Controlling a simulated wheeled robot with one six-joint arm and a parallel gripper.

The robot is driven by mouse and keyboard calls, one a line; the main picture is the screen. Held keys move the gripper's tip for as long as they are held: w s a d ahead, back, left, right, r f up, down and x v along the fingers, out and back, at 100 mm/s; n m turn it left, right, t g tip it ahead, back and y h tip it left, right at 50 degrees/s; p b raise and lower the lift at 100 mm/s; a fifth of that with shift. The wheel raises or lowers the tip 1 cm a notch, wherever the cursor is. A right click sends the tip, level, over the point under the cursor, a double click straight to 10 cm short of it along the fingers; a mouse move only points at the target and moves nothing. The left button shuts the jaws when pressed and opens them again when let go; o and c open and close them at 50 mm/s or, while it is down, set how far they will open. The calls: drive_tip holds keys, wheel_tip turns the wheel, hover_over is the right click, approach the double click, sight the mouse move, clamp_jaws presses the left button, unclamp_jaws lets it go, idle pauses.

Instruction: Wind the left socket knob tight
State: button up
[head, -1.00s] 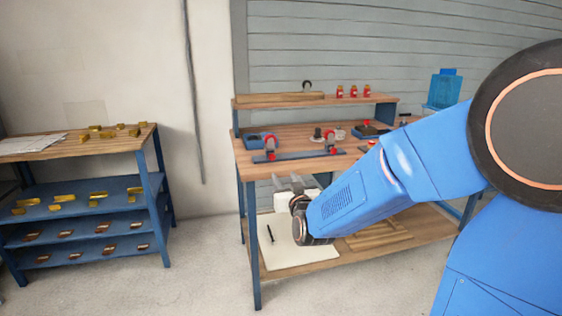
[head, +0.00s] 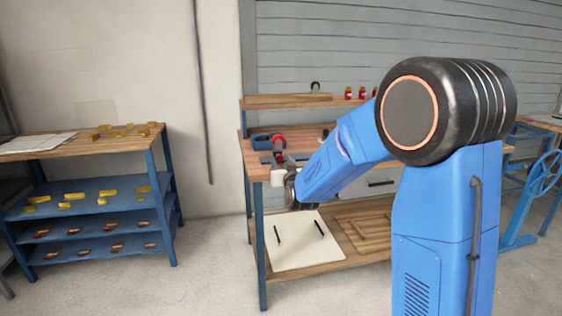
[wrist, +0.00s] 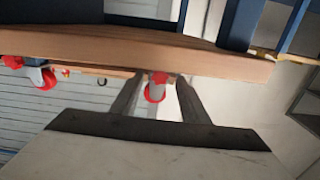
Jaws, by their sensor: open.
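The left socket knob (head: 278,141) is red and stands near the front left of the wooden bench top. In the wrist view a red knob (wrist: 155,92) shows between the two dark fingers, beyond the bench's front edge, which hides part of it. I cannot tell any contact. My gripper (wrist: 157,78) is open and empty; in the head view my gripper (head: 279,163) is at the bench's front edge, just in front of the left knob. Another red knob (wrist: 44,79) shows at the left of the wrist view; my arm hides the right socket in the head view.
The bench edge (wrist: 150,50) crosses the wrist view close to the fingers. A blue bin (head: 261,141) stands left of the knob. A raised shelf (head: 300,103) with red jars (head: 362,92) runs behind. A separate shelf unit (head: 95,190) stands at the left.

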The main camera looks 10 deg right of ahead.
drive_tip(key=shift+w, duration=0.9)
clamp_jaws()
drive_tip(key=shift+m, duration=0.8)
unclamp_jaws()
